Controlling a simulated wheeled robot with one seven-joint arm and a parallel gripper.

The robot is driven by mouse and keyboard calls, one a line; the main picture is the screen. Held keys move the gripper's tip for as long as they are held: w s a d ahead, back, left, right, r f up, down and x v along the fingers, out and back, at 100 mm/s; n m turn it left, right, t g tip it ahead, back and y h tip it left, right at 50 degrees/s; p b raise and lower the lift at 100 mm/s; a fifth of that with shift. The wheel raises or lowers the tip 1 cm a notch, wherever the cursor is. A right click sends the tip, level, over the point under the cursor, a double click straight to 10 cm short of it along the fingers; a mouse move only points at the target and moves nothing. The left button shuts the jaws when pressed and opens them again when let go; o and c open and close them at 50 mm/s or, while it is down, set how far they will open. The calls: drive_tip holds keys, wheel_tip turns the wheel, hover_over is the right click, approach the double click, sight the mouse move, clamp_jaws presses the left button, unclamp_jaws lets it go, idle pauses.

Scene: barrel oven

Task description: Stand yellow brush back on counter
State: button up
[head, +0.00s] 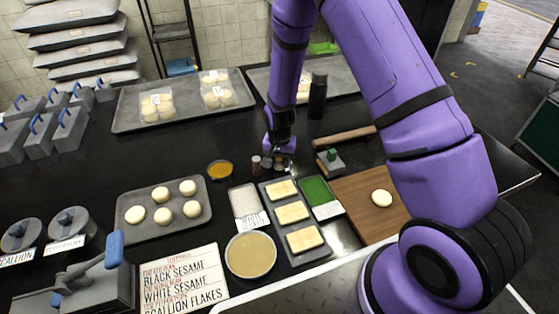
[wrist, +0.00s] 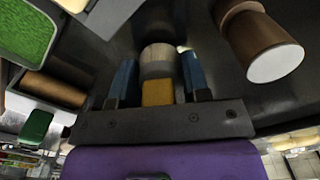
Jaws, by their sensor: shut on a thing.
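The yellow brush shows in the wrist view, with its yellow handle (wrist: 158,92) nearest the palm and pale grey bristles (wrist: 158,62) beyond. My gripper (wrist: 158,78) is shut on it, one blue finger on each side. In the head view my gripper (head: 281,158) is low over the dark counter (head: 90,165), behind the tray of flatbreads. The brush is mostly hidden there by the gripper, and I cannot tell whether its end touches the counter.
Small jars (head: 256,163) and an orange bowl (head: 219,170) stand close left of my gripper. A green-knobbed block (head: 331,160) and rolling pin (head: 345,136) lie right, a black bottle (head: 317,95) behind. A brown cylinder with a white end (wrist: 272,55) is near in the wrist view.

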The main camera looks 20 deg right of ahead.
drive_tip(key=shift+f, duration=0.6)
idle(0.7)
drive_tip(key=o, duration=0.9)
drive_tip(key=shift+o, duration=0.2)
